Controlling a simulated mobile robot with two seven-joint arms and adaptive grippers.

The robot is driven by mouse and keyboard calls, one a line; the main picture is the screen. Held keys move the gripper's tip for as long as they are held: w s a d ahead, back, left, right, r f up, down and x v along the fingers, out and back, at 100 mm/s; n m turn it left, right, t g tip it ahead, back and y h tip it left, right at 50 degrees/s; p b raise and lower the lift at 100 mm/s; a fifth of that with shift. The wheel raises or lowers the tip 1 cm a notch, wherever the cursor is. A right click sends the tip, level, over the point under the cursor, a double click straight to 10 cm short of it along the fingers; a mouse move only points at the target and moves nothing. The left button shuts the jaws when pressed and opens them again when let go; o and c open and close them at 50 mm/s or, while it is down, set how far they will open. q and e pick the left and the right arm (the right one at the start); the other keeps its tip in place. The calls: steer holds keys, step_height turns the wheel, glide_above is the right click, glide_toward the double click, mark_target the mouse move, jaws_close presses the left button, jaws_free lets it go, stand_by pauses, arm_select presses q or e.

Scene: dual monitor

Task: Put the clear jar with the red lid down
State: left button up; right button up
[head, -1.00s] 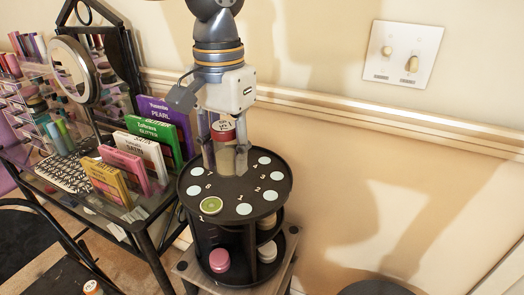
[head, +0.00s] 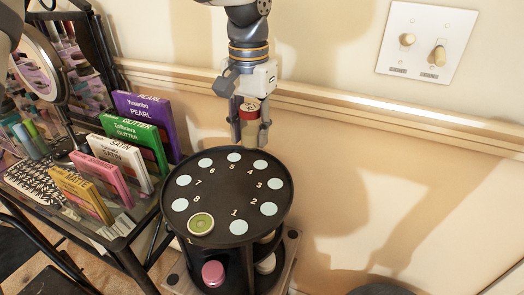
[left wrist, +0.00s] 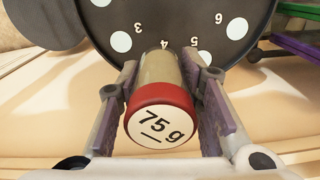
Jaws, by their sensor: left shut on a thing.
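The clear jar with the red lid (left wrist: 160,100) is in my left gripper, which is shut around its sides; the white lid top reads "75 g". In the head view the jar (head: 249,125) is upright beyond the far edge of the round black stand (head: 215,218), apart from its top. My left gripper (head: 249,138) points down, with a finger on either side of the jar; it also shows in the left wrist view (left wrist: 165,120). The stand's top has pale round spots with numbers, and a green-topped round item (head: 201,224) covers one spot. My right gripper is not in view.
A pink-lidded jar (head: 213,273) and pale jars (head: 266,263) sit on the stand's lower level. Colourful boxes (head: 138,138) and a round mirror (head: 37,72) stand on the desk at left. The wall with a switch plate (head: 427,42) is close behind.

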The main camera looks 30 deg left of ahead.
arm_select(q)
glide_above(261, 164)
steer(key=f, duration=0.4)
steer(key=shift+s+f+b, duration=0.15)
steer(key=shift+s+b, duration=0.2)
steer(key=shift+s, duration=0.05)
steer(key=shift+w+f, duration=0.2)
steer(key=shift+f, duration=0.7)
steer(key=shift+w+f, duration=0.2)
steer(key=shift+f, duration=0.65)
steer(key=shift+f, duration=0.15)
steer(key=o, duration=1.2)
steer(key=shift+c, duration=0.2)
step_height(261, 164, up, 12)
